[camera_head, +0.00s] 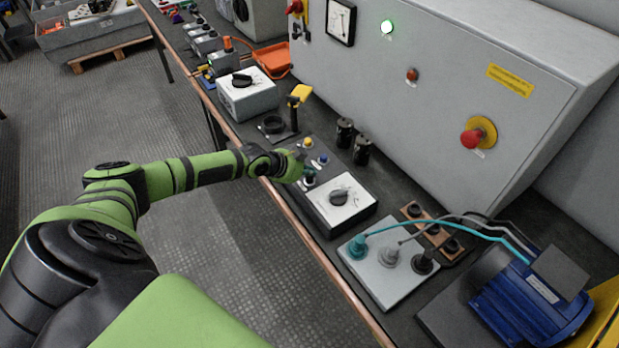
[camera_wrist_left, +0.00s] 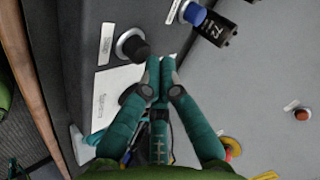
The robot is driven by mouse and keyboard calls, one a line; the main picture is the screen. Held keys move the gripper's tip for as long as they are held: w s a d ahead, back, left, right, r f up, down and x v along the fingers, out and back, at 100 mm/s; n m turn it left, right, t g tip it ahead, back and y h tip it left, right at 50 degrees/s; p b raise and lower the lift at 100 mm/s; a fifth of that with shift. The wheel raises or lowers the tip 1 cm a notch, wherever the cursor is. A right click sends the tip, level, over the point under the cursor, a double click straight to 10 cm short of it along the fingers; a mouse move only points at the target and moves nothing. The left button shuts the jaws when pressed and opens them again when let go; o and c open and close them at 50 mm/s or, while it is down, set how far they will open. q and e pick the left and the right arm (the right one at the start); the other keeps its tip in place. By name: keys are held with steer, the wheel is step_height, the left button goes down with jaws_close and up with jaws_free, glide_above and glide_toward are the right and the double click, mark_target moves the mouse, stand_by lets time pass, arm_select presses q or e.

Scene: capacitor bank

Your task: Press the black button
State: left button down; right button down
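The black button (camera_wrist_left: 133,46) sits in a pale ring in the left wrist view, up and left of my left fingertips. In the head view the black button (camera_head: 309,181) is small and partly covered by my gripper. My left gripper (camera_wrist_left: 161,66) has its teal fingers together at the tips, with nothing between them. The fingertips are close beside the black button; I cannot tell whether they touch it. In the head view my left gripper (camera_head: 307,171) is over the button panel. My right gripper is not in view.
A blue button (camera_head: 323,159) and a yellow button (camera_head: 308,143) are close by. Black capacitors (camera_head: 362,150) stand behind them. A box with a dial (camera_head: 340,198) is in front.

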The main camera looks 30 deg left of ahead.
mark_target(308, 179)
arm_select(q)
steer(key=shift+s+f+b, duration=0.1)
steer(key=shift+f+b, duration=0.85)
steer(key=shift+f, duration=0.05)
stand_by(1.0)
steer(key=shift+r, duration=0.1)
steer(key=shift+r+p, duration=1.1)
steer(key=shift+r, duration=0.2)
step_height(308, 179, up, 5)
steer(key=p, duration=0.4)
stand_by(0.4)
